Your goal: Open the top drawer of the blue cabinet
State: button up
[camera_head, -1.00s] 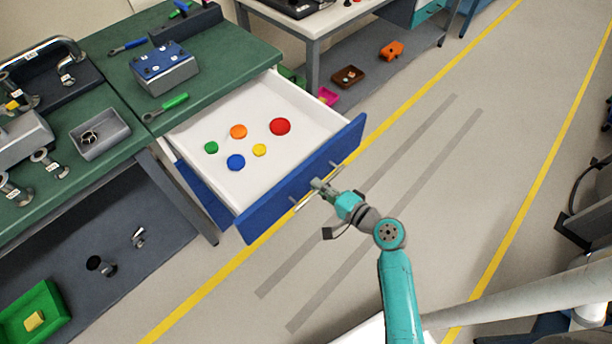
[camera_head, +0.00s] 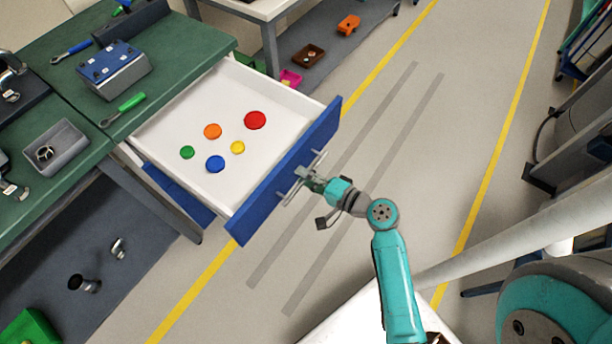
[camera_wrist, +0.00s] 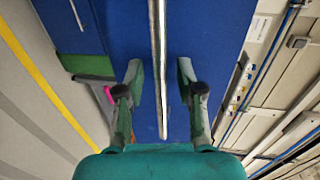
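The top drawer of the blue cabinet is pulled far out from under the green bench top; its blue front (camera_head: 262,205) and white interior (camera_head: 190,120) show in the head view. Several coloured discs lie inside, among them a red disc (camera_head: 255,120) and a blue disc (camera_head: 215,163). A metal bar handle (camera_head: 287,196) runs along the front. My gripper (camera_head: 306,178) is at the handle's middle. In the wrist view the handle (camera_wrist: 158,60) passes between the two fingers of my gripper (camera_wrist: 160,85), which are spread with a gap on both sides.
The green bench top (camera_head: 185,45) carries a blue-topped box (camera_head: 115,70), a green-handled tool (camera_head: 125,108) and a grey tray (camera_head: 55,148). A second table (camera_head: 260,10) stands behind, with bins on its lower shelf. The floor (camera_head: 400,140) right of the drawer is clear.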

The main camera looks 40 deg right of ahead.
jog(key=v, duration=1.2)
dwell(0.5)
dwell(0.5)
jog(key=a+f+g+h, duration=0.2)
jog(key=a+f+g, duration=0.1)
jog(key=f, duration=0.6)
jog(key=s+a+f+n+g+h, duration=0.1)
jog(key=s+a+n+h, duration=0.1)
jog(key=s+a+n, duration=0.3)
jog(key=s+a+r+n+t, duration=0.2)
jog(key=s+r+n+t, duration=0.2)
jog(key=s+r+n, duration=0.5)
jog(key=s+r, duration=0.4)
jog(key=r, duration=0.4)
jog(key=shift+s+r+h, duration=0.2)
jog(key=shift+r+h, duration=0.15)
jog(key=shift+h, duration=0.05)
dwell(2.3)
